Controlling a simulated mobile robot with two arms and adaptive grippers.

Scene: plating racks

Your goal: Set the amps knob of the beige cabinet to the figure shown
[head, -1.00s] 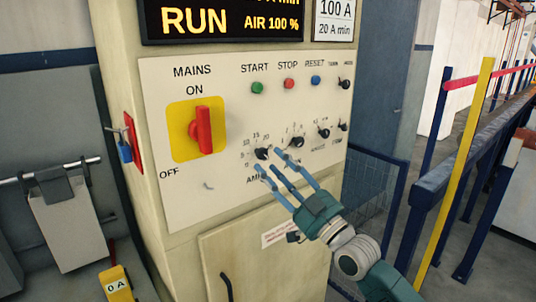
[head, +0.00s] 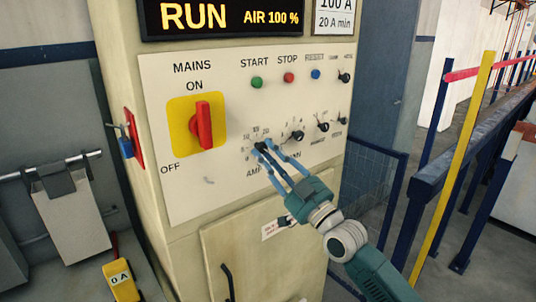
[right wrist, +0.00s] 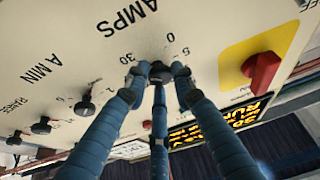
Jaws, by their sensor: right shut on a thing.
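The beige cabinet (head: 180,235) fills the middle of the head view, with a pale control panel. Its black amps knob (head: 260,146) sits low on the panel, with figures around it; 5, 10, 15 and 20 show. My right gripper (head: 264,150) has its blue fingers closed around this knob. The right wrist view shows the fingertips (right wrist: 157,78) on the knob (right wrist: 160,66), near the marks 0, 5 and 30. Its pointer is hidden. The display (head: 222,17) reads RUN and AIR 100 %; its top is cut off. My left gripper is out of view.
A row of smaller black knobs (head: 297,136) lies right of the amps knob. The red mains switch (head: 204,125) is to its left. A plate (head: 334,17) reads 100 A, 20 A min. Blue railings (head: 430,190) stand at right.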

